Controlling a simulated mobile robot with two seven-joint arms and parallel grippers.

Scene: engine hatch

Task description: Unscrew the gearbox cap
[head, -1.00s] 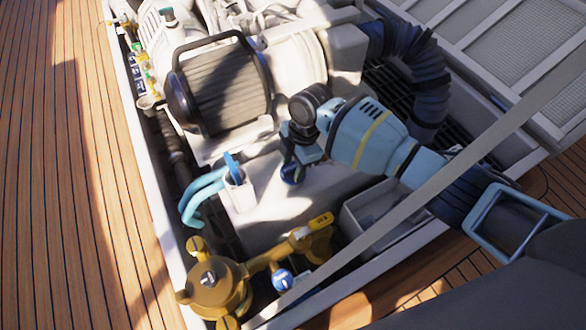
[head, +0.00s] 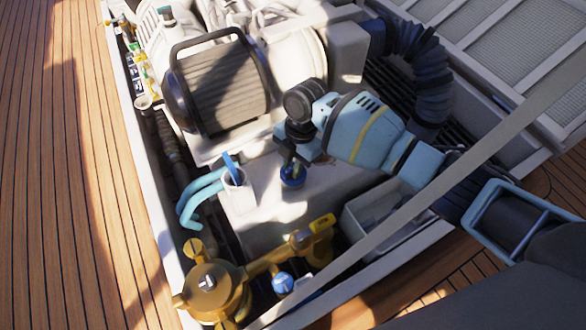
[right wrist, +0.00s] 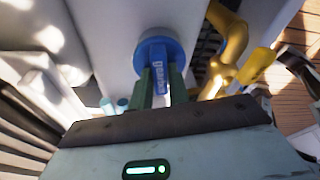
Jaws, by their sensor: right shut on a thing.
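The blue round gearbox cap (head: 292,176) sits on top of the white gearbox housing (head: 262,207). In the right wrist view the cap (right wrist: 157,48) has a raised bar with lettering across it. My right gripper (head: 290,163) comes down onto the cap from above. In the right wrist view the two dark green fingers of my right gripper (right wrist: 160,82) stand on either side of the raised bar and are shut on it. The cap looks seated on the housing; its thread is hidden. My left gripper is not in view.
A white cup (head: 240,192) with a blue tool stands left of the cap, beside light blue hoses (head: 200,190). A brass strainer with a yellow-handled valve (head: 320,224) lies in front. A grey bin (head: 380,210) is to the right. A diagonal strut (head: 420,198) crosses before my right arm.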

